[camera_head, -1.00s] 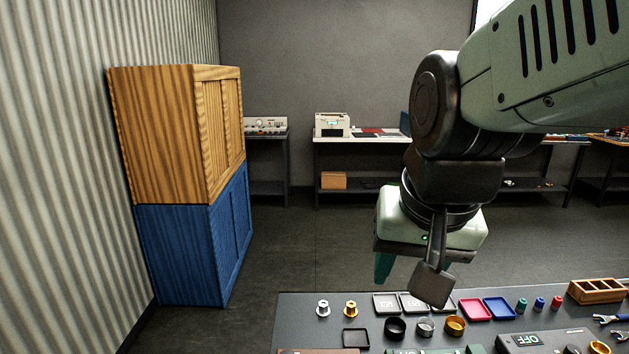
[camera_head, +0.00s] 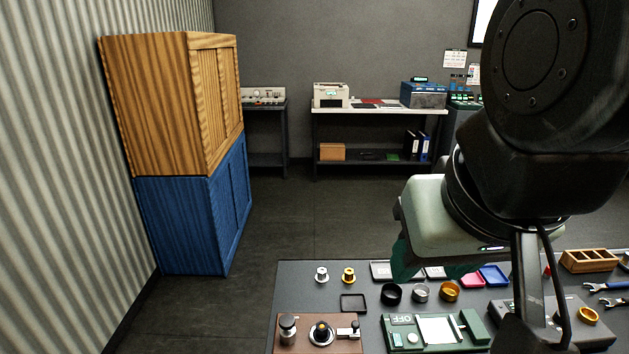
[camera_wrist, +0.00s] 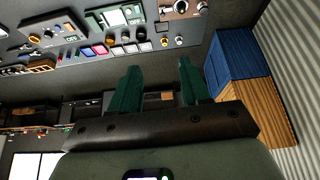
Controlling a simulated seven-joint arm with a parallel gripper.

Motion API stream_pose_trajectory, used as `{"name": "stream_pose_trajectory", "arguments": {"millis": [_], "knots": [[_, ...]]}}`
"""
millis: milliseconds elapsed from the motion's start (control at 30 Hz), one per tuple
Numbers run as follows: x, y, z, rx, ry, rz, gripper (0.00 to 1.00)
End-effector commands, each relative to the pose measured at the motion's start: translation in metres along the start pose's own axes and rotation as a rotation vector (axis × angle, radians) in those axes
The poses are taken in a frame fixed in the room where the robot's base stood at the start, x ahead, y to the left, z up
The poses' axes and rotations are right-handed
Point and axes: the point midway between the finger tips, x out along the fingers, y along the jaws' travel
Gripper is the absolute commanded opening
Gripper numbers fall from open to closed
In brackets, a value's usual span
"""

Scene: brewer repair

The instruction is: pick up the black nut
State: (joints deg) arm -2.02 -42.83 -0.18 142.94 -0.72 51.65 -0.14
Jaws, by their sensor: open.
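The black nut (camera_head: 391,294) looks like a short, dark, open ring lying on the dark table (camera_head: 290,291). A silver ring (camera_head: 420,294) and a gold ring (camera_head: 449,291) lie to its right in a row. In the wrist view the black nut (camera_wrist: 141,33) is small, beyond the fingertips. My gripper (camera_head: 428,274) is above the table's far side, apart from the nut. Its two green fingers are spread with nothing between them in the wrist view (camera_wrist: 158,67). The arm hides part of the table's right side.
Flat trays, including a pink one (camera_wrist: 99,50) and a blue one (camera_head: 495,275), lie behind the rings. A silver spool (camera_head: 321,275) and a gold spool (camera_head: 348,275) stand at left. A green device (camera_head: 470,330) and a brown board (camera_head: 350,345) are in front. A wooden box (camera_head: 590,260) is at right.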

Motion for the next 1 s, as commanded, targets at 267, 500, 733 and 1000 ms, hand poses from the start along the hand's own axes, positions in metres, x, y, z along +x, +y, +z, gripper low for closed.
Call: {"name": "stream_pose_trajectory", "arguments": {"millis": [267, 500, 733, 1000], "knots": [[0.000, 0.000, 0.000, 0.000, 0.000, 0.000, 0.46], [0.000, 0.000, 0.000, 0.001, 0.000, 0.000, 0.59], [0.000, 0.000, 0.000, 0.000, 0.000, 0.000, 0.60], [0.036, 0.020, -0.029, -0.053, 0.008, 0.063, 0.60]]}}
